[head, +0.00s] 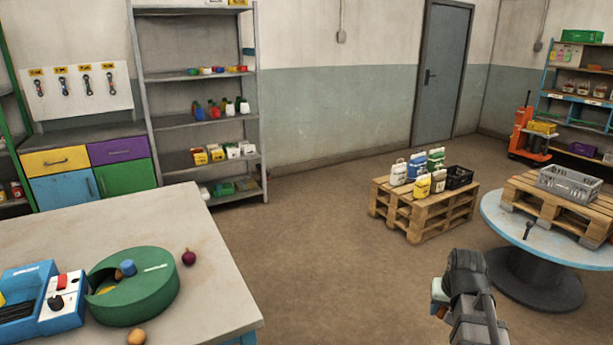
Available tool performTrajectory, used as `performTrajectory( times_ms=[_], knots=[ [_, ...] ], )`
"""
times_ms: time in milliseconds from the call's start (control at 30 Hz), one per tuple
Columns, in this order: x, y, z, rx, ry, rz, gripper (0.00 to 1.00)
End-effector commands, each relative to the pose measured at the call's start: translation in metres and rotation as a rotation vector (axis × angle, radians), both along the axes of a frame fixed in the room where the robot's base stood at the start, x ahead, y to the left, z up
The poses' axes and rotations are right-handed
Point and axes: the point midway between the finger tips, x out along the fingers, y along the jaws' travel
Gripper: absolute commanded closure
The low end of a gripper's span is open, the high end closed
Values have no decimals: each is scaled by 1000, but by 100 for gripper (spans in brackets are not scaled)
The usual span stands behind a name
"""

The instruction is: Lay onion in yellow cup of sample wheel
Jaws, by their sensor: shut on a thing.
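A green round drum (150,293), which looks like the sample wheel, sits on the table at the lower left. A blue knob stands on it, and a yellow patch (105,290), perhaps the yellow cup, shows in its opening. A dark purple onion-like bulb (188,258) lies on the table right of the drum. A round tan thing (136,337) lies in front of the drum, cut by the bottom edge. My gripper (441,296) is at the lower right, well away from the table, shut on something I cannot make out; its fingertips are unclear.
A blue device (62,305) with a red switch and black knob adjoins the drum on its left. The table's right part (218,305) is clear. Pallets with bottles (422,187) and a round blue-topped spool table (505,225) stand beyond my gripper.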

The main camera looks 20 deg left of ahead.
Motion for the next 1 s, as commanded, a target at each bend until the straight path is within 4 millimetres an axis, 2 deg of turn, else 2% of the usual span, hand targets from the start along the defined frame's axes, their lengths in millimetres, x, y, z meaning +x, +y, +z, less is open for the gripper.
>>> performTrajectory(
  times_ms=[200,367,467,667,1000],
  knots=[
    [2,3,1,0,0,6,91],
    [18,24,4,0,1,53,91],
    [34,50,9,0,2,108,91],
    [68,121,20,-2,3,249,91],
    [104,256,39,-5,5,488,91]
  ],
)
